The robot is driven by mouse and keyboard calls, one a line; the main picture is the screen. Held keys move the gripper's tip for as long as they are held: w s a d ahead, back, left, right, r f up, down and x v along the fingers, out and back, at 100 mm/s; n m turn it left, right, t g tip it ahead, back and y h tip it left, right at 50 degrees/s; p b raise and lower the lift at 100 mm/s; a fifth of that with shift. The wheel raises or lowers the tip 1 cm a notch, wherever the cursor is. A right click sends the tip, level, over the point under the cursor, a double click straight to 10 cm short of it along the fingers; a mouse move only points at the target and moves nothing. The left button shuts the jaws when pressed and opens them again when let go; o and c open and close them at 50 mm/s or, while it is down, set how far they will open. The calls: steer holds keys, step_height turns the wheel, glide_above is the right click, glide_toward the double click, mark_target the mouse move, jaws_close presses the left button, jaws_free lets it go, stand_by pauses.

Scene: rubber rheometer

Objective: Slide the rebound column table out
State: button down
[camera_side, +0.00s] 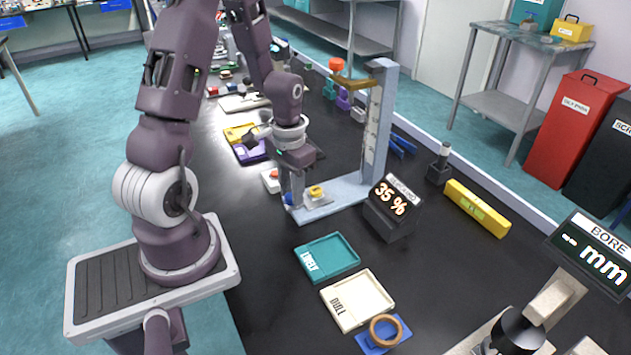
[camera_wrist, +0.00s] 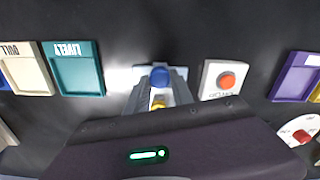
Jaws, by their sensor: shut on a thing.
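The rebound column (camera_side: 378,120) is a tall pale blue-grey post with a scale, standing on a flat base (camera_side: 345,192). At the near end of the base is a small pale table (camera_side: 319,202) with a yellow piece (camera_side: 316,191) on it. A blue knob (camera_side: 288,199) sits at the table's front; it also shows in the wrist view (camera_wrist: 160,77), with the yellow piece behind it (camera_wrist: 158,105). My gripper (camera_side: 294,196) points down and is shut on the blue knob. The fingers partly hide the knob and table edge.
A teal tray (camera_side: 327,257) and a cream tray (camera_side: 357,299) lie on the near side. A red-button box (camera_side: 271,180) stands close beside the base. A display reading 35 % (camera_side: 392,206) is to the right. The bench edge is close in front.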

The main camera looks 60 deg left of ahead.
steer(key=shift+s, duration=1.65)
steer(key=c, duration=1.1)
jaws_free()
steer(key=shift+r, duration=0.35)
step_height(320, 180, up, 6)
steer(key=shift+r, duration=0.2)
